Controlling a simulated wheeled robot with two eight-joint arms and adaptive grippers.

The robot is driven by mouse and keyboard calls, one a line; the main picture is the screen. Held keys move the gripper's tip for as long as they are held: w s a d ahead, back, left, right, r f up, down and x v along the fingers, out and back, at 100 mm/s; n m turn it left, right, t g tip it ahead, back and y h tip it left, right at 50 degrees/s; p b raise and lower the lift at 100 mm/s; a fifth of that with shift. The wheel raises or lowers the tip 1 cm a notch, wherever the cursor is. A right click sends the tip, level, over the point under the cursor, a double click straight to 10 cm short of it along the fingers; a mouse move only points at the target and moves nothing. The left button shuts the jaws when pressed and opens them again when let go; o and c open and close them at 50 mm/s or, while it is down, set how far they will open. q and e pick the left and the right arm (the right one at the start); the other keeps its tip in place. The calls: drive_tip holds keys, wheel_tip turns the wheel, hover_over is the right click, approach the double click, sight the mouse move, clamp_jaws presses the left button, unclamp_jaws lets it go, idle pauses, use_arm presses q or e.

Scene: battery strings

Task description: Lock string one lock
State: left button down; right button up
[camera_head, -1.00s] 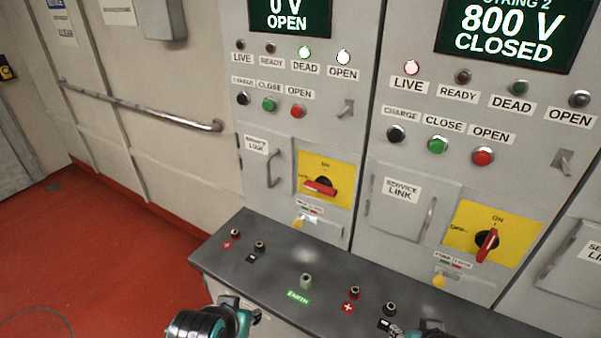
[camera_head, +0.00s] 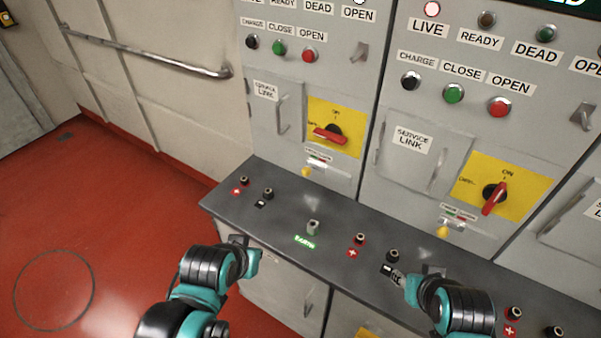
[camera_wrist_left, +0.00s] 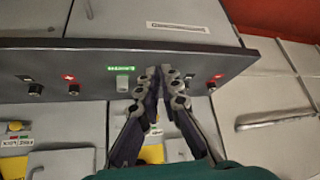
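String one's panel is the left one, with a red handle (camera_head: 330,136) lying roughly level on a yellow plate (camera_head: 350,147). A small yellow lock piece (camera_head: 306,171) sits below it, beside a small red and green label. My left gripper (camera_head: 246,252) is over the front edge of the dark shelf, below and left of that lock, not touching it. In the left wrist view, its fingers (camera_wrist_left: 161,72) are close together, with nothing seen between them; they partly cover the panel behind. My right gripper (camera_head: 408,285) is by the shelf's black terminal; its fingertips are too small to judge.
String two's panel has an upright red handle (camera_head: 495,198) and its own yellow lock piece (camera_head: 442,232). The shelf (camera_head: 285,215) carries several upright terminals, including the green-labelled earth post (camera_head: 313,227). Red floor (camera_head: 110,240) is open on the left.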

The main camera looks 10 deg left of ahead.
sight(308, 170)
use_arm(q)
drive_tip(key=w+r+m+g+h+p, duration=0.1)
drive_tip(key=w+r+h+p, duration=0.2)
drive_tip(key=w, duration=0.5)
drive_tip(key=w+r+g+p, duration=0.1)
drive_tip(key=w+r+p, duration=0.2)
drive_tip(key=w+r, duration=0.3)
drive_tip(key=w+a+f+m+h+p, duration=0.1)
drive_tip(key=w+a+f+h+p, duration=0.1)
drive_tip(key=w, duration=0.5)
drive_tip(key=w+a+f+m+g+h+p, duration=0.1)
drive_tip(key=w+a+p, duration=0.3)
drive_tip(key=w, duration=0.4)
drive_tip(key=shift+w+a+f+m+h, duration=0.15)
drive_tip(key=shift+a+f+m+h, duration=0.25)
drive_tip(key=shift+f+h, duration=0.15)
drive_tip(key=shift+d, duration=0.1)
drive_tip(key=b+x, duration=0.2)
drive_tip(key=x, duration=0.7)
drive_tip(key=shift+d+f, duration=0.15)
drive_tip(key=shift+f, duration=0.15)
drive_tip(key=d, duration=0.3)
drive_tip(key=shift+d+r, duration=0.1)
drive_tip(key=shift+r, duration=0.05)
drive_tip(key=shift+s+d+r, duration=0.1)
drive_tip(key=shift+s+d, duration=0.2)
drive_tip(key=shift+d, duration=0.15)
